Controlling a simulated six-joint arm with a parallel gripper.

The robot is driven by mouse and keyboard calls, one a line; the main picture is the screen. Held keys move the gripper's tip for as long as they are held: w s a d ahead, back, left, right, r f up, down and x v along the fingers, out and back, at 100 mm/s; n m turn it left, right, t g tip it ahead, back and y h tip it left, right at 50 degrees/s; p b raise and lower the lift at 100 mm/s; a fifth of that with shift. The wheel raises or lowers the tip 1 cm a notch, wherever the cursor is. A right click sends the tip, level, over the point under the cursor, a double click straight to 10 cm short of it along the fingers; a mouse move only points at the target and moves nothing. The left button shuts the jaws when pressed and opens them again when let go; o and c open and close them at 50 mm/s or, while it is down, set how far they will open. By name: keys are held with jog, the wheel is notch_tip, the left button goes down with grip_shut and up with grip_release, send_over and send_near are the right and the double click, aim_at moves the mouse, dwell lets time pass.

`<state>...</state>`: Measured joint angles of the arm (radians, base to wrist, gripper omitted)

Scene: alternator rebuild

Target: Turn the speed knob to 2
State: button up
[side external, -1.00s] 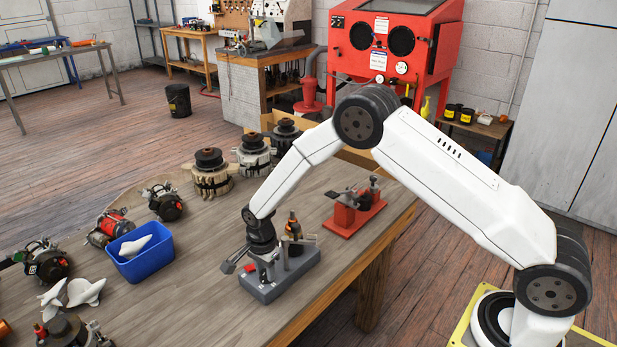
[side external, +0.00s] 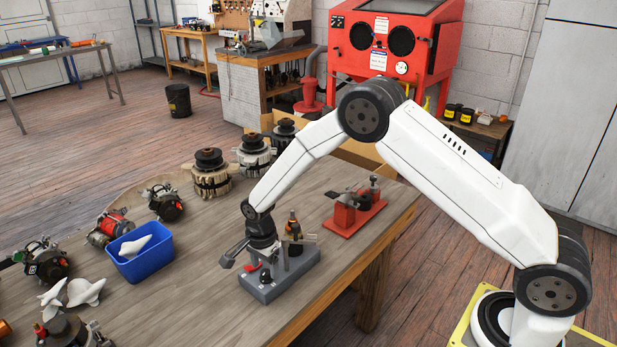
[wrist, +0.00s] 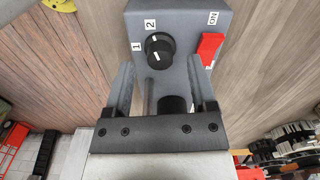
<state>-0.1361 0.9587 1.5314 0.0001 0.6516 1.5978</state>
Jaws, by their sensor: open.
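The speed knob (wrist: 159,50) is black and round, on the grey control box (wrist: 190,20) in the wrist view. White labels 1 and 2 sit at its left and upper left. A white mark shows on the knob; I cannot tell exactly which label it points to. My gripper (wrist: 161,82) is open and empty, its two fingers apart just short of the knob. In the side view my gripper (side external: 243,253) is above the left end of the grey box (side external: 287,280), apart from the small dark knob (side external: 265,276).
A red switch (wrist: 210,47) marked ON sits right of the knob. A red fixture (side external: 355,208) stands to the right, a blue bin (side external: 142,262) to the left. Bare tabletop lies between bin and box.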

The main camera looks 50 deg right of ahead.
aim_at(266, 272)
jog(key=shift+r, duration=3.05)
jog(key=shift+s+d+r+n, duration=0.2)
jog(key=shift+s+r+n, duration=0.1)
jog(key=shift+r, duration=0.1)
jog(key=s+d+r+n+t, duration=0.1)
jog(key=s+d+r+n, duration=0.1)
jog(key=s+n, duration=0.3)
jog(key=s+d+r+n, duration=0.2)
jog(key=s+n, duration=0.3)
jog(key=s, duration=0.4)
jog(key=s+d+r+n+t, duration=0.1)
jog(key=s+d+r+n, duration=0.1)
jog(key=s+n, duration=0.4)
jog(key=shift+s+d+r+t, duration=0.3)
jog(key=shift+s+r, duration=0.45)
jog(key=shift+r, duration=0.15)
